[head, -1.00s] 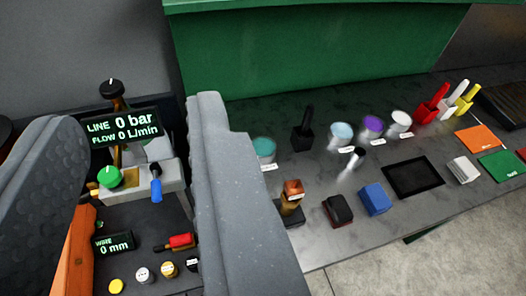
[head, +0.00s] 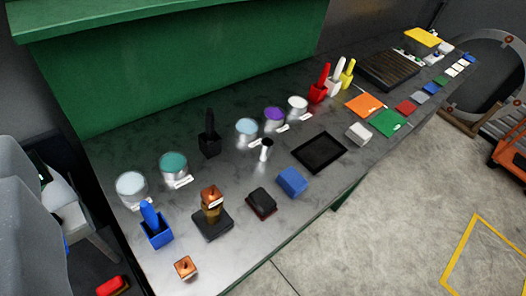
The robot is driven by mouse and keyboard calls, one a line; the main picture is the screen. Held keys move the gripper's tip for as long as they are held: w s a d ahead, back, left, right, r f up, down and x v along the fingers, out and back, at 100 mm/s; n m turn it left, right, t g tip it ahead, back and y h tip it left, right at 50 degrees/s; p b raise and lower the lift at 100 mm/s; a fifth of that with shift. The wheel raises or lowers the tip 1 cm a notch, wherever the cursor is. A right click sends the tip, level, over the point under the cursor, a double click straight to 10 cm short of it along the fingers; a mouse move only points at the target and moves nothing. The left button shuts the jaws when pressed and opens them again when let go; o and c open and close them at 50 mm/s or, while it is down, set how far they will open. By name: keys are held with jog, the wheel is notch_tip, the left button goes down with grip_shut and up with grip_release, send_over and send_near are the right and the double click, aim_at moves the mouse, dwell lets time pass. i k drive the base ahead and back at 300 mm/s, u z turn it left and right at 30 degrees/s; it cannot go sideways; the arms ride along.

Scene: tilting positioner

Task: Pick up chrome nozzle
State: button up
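A small shiny metal piece, which looks like the chrome nozzle (head: 264,151), stands upright on the dark bench near its middle. It is in front of the light blue and purple-topped pots and left of a black tray. Only a grey part of my gripper (head: 28,215) shows, at the left edge of the head view. It is well to the left of the nozzle and apart from it. Its other finger and the gap between the fingers are out of view, so I cannot tell its opening.
A copper piece on a black stand (head: 212,222), a black block (head: 261,202) and a blue block (head: 292,181) sit in front of the nozzle. A black holder (head: 209,142) is to its left, the black tray (head: 319,152) to its right. A green panel (head: 180,80) rises behind the bench.

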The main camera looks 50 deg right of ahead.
aim_at(266, 147)
jog(key=u, duration=2.6)
jog(key=k, duration=1.3)
jog(key=z, duration=2.1)
jog(key=i, duration=0.3)
jog(key=z, duration=0.05)
